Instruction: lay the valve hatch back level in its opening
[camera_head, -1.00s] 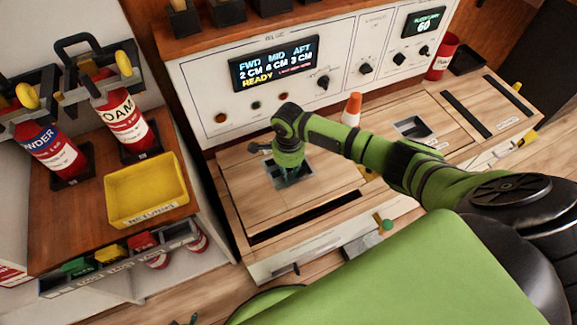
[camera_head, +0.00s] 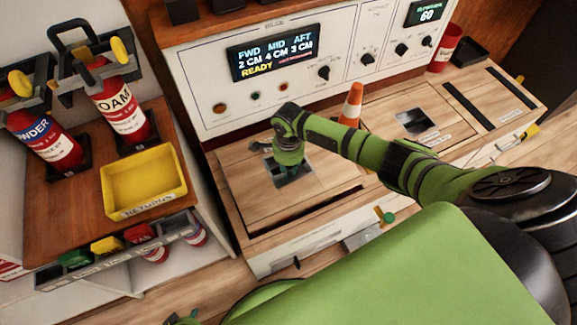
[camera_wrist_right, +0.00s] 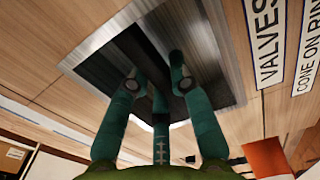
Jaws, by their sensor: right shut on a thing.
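The valve hatch (camera_head: 240,195) is a light wooden panel with a square metal grip pocket, in the near left part of the wooden bench top. A thin dark gap shows along its front edge; I cannot tell if it lies fully level. My right gripper (camera_head: 290,168) points down into the pocket and is shut on the hatch there. In the right wrist view, its teal fingers (camera_wrist_right: 155,78) reach inside the metal-rimmed pocket (camera_wrist_right: 222,60), and a VALVES label (camera_wrist_right: 266,40) is beside it. A small dark green piece at the bottom left (camera_head: 182,318) may be my left gripper, mostly cut off.
An orange cone (camera_head: 352,103) stands behind my right arm. Another hatch with a pocket (camera_head: 416,121) lies to the right. The control panel (camera_head: 215,75) rises behind. A yellow tray (camera_head: 145,183) and red extinguishers (camera_head: 122,108) are on the left shelf.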

